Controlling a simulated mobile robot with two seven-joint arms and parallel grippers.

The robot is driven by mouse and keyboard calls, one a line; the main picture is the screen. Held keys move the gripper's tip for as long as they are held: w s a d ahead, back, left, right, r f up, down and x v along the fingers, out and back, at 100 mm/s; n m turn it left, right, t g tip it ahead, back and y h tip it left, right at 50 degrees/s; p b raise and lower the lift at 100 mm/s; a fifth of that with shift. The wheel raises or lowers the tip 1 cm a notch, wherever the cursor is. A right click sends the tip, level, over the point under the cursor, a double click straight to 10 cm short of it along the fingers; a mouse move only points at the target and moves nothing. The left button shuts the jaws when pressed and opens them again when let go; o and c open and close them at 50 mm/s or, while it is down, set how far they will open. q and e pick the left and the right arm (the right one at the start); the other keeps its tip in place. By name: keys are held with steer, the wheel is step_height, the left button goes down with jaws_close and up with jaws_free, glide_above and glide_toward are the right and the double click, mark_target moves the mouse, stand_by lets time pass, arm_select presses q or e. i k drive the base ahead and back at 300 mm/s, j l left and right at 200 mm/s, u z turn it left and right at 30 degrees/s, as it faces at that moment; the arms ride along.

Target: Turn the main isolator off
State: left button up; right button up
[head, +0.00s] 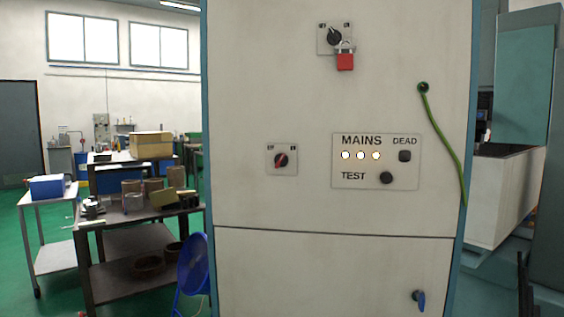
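A pale electrical cabinet (245,120) fills the middle of the head view. A rotary switch with a red handle (281,160) sits on a small square plate at mid-height left; its handle tilts to the upper right, and the plate's small labels are hard to read. A second rotary switch with a black knob (334,37) is near the top, with a red padlock (345,60) hanging at its lower right. No readable name marks either one as the main isolator. Neither gripper is in view.
The panel also has a dark DEAD indicator (405,156) and a black TEST button (386,178). A blue key-like handle (420,299) is on the lower door. A green cable (445,146) hangs at right. A blue fan (193,265) and loaded trolley (110,222) stand left.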

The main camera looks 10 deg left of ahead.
mark_target(281, 160)
steer(key=i+j, duration=0.15)
steer(key=j, duration=0.3)
steer(key=i+j+z, duration=0.15)
steer(key=j, duration=0.3)
steer(key=i+j, duration=0.1)
steer(key=j, duration=0.35)
steer(key=i+j+z, duration=0.1)
steer(key=j, duration=0.4)
steer(key=i+j+z, duration=0.1)
steer(key=j, duration=0.35)
